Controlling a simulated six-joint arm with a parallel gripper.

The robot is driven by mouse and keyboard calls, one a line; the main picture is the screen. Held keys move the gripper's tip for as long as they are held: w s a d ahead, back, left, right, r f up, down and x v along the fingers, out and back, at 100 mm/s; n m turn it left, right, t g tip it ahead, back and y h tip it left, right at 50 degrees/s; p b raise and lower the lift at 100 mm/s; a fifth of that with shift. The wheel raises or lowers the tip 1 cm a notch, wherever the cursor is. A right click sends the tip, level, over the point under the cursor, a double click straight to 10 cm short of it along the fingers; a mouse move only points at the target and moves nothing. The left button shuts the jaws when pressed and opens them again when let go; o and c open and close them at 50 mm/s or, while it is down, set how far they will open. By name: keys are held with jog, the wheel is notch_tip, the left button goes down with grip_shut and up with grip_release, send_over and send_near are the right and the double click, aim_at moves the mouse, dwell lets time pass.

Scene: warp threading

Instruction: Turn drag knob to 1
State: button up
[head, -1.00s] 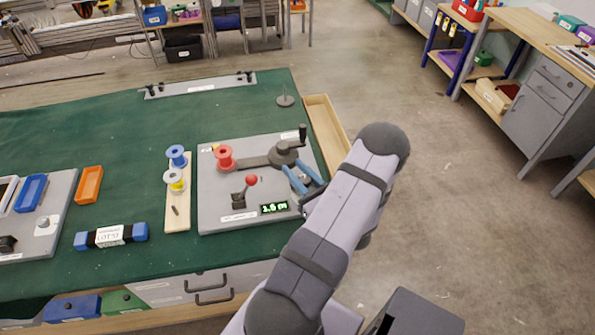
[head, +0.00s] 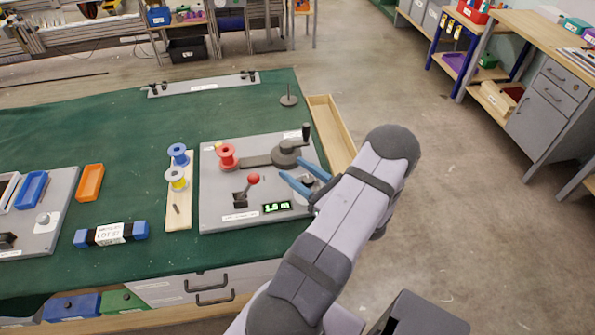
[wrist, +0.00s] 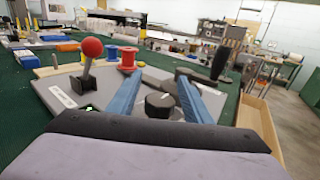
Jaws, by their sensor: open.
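The drag knob is a dark round knob with a white mark on top (wrist: 160,104) on the grey winder panel (head: 235,215). In the head view the knob (head: 308,183) shows partly, close to my fingers. My gripper (head: 302,177) is open, with two blue fingers. In the wrist view my gripper (wrist: 155,80) has one finger to each side of the knob, apart from it. I cannot read the knob's scale. A small green display (head: 277,207) lies left of the knob; its digits are hard to read.
A lever with a red ball (head: 253,179) stands left of my gripper. A red spool (head: 227,156) and a dark crank (head: 287,156) sit behind on the panel. A wooden tray (head: 332,130) lies along the right. Blue and yellow spools stand left of the panel.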

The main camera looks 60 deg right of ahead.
aim_at(313, 183)
jog(key=s, duration=0.2)
jog(key=s+b, duration=0.1)
jog(key=s, duration=0.1)
jog(key=s+a+b, duration=0.1)
jog(key=shift+s, duration=0.4)
jog(key=shift+s+a, duration=0.2)
jog(key=shift+s, duration=0.5)
